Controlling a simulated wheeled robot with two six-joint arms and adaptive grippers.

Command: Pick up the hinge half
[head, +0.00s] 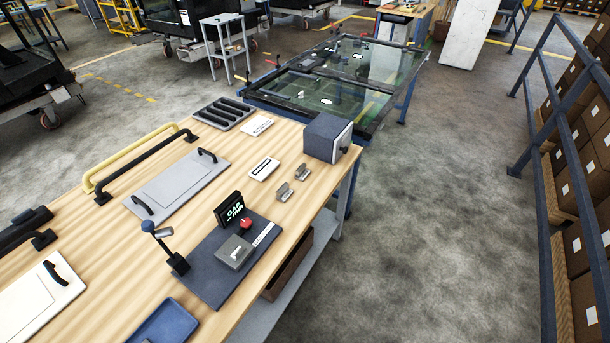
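Two small grey metal pieces that look like hinge halves lie on the wooden table (110,255) near its right edge. One hinge half (283,192) is nearer and a little to the left. The other hinge half (302,172) is farther back and to the right, apart from the first. Both rest on the bare wood, and nothing covers them. They are too small to make out their holes or pins. Neither of my grippers is in the head view.
Around the pieces are a white labelled card (263,169), a dark grey box (326,138) and a dark control panel (205,270) with a small display. A black handrail (145,165) and yellow handrail (130,155) stand at left. A glazed frame (335,80) lies beyond the table.

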